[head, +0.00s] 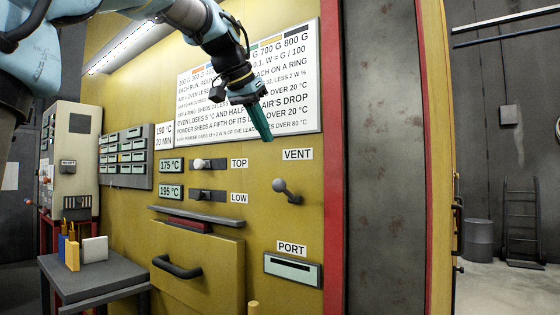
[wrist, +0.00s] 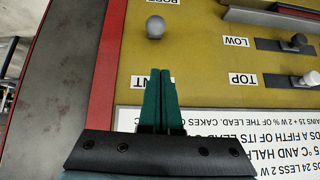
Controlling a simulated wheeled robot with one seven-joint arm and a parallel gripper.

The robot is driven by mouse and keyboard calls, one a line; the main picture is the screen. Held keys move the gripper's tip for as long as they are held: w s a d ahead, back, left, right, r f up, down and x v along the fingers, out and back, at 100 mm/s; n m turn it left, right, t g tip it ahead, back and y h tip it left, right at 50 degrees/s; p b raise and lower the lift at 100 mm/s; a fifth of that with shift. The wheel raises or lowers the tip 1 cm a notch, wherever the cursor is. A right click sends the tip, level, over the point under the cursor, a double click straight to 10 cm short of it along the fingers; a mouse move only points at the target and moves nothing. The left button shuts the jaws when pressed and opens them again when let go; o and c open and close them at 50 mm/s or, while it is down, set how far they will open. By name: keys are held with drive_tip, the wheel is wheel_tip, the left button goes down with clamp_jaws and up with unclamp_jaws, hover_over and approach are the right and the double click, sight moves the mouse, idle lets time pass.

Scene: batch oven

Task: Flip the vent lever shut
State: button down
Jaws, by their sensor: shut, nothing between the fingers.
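The vent lever (head: 287,191) is a grey ball-ended handle on the yellow oven front, below the VENT label (head: 298,154). In the head view its ball is at the upper left and its shaft runs down to the right. In the wrist view the ball (wrist: 155,27) shows beyond my fingertips. My gripper (head: 268,138) has green fingers, shut and empty, pointing down in front of the oven, above and left of the lever. It also shows in the wrist view (wrist: 158,82), covering part of the VENT label. The fingers are apart from the lever.
TOP (head: 203,164) and LOW (head: 203,195) sliders sit left of the lever, with temperature displays beside them. The PORT slot (head: 293,269) is below. A drawer with a dark handle (head: 177,267) is lower left. A red post (head: 334,150) stands right.

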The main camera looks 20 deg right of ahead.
drive_tip(key=r, duration=0.1)
drive_tip(key=s+d+r, duration=0.1)
drive_tip(key=shift+s+r+m, duration=0.1)
drive_tip(key=shift+r+m, duration=0.2)
drive_tip(key=shift+m, duration=0.1)
drive_tip(key=shift+f, duration=0.1)
drive_tip(key=p, duration=0.3)
hover_over(286, 192)
wheel_tip(286, 192, down, 7)
drive_tip(key=shift+s+a+f, duration=0.2)
drive_tip(key=shift+a+f, duration=0.15)
drive_tip(key=shift+f, duration=0.15)
drive_tip(key=shift+s+a+f, duration=0.15)
drive_tip(key=shift+a+f, duration=0.15)
drive_tip(key=shift+f, duration=0.15)
drive_tip(key=shift+s+a+f+p, duration=0.15)
drive_tip(key=shift+a+f+p, duration=0.2)
drive_tip(key=shift+f, duration=0.45)
drive_tip(key=shift+f+b, duration=0.1)
drive_tip(key=shift+b, duration=0.2)
drive_tip(key=shift+f+h, duration=0.15)
drive_tip(key=shift+h, duration=0.15)
